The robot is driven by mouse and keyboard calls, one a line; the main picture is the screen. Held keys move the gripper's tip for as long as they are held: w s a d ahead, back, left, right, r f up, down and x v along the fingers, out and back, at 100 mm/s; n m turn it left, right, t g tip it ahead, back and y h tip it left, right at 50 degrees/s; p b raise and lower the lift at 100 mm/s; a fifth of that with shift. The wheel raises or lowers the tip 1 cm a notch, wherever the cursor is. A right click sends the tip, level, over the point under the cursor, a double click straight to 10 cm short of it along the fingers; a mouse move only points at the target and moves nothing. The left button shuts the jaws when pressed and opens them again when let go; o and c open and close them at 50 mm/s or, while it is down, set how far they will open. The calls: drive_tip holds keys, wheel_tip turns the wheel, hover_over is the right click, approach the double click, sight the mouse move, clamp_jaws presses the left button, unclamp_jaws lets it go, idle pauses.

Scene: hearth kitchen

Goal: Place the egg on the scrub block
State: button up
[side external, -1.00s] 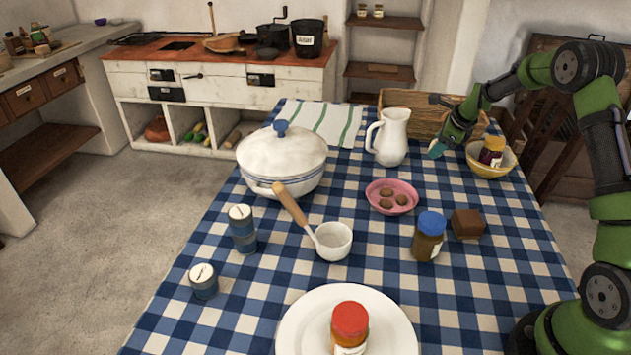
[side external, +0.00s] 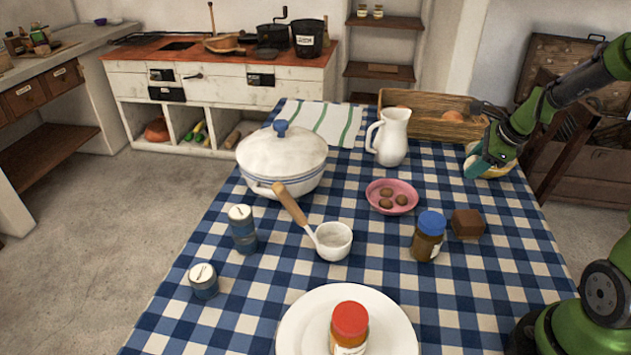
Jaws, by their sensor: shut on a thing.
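The scrub block (side external: 467,224) appears to be the brown block on the checked cloth, right of the blue-lidded jar; its top is bare. A rounded orange-brown thing, possibly the egg (side external: 452,116), shows inside the wooden crate at the back. Several brown egg-like things (side external: 387,199) lie in the pink bowl (side external: 374,201). My gripper (side external: 479,168) is at the right back, over the pale yellow bowl (side external: 498,173), beyond the scrub block and apart from it. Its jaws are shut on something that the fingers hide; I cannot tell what.
The wooden crate (side external: 425,128) and white jug (side external: 391,137) stand behind. The blue-lidded jar (side external: 428,236) is close left of the block. The lidded pot (side external: 282,160), ladle (side external: 333,241) and plate (side external: 300,310) are farther left and front. The cloth right of the block is clear.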

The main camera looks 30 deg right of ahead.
sight(462, 216)
drive_tip(key=s+a+n+y, duration=0.1)
drive_tip(key=s+a+n, duration=0.2)
drive_tip(key=s+a+n+y, duration=0.1)
drive_tip(key=s+a+n, duration=0.2)
drive_tip(key=shift+s+a+f+g+y, duration=0.15)
drive_tip(key=shift+s+g+y, duration=0.1)
drive_tip(key=shift+g+y, duration=0.15)
drive_tip(key=shift+f, duration=2.3)
drive_tip(key=shift+f, duration=0.1)
drive_tip(key=o, duration=0.8)
drive_tip(key=shift+c, duration=0.2)
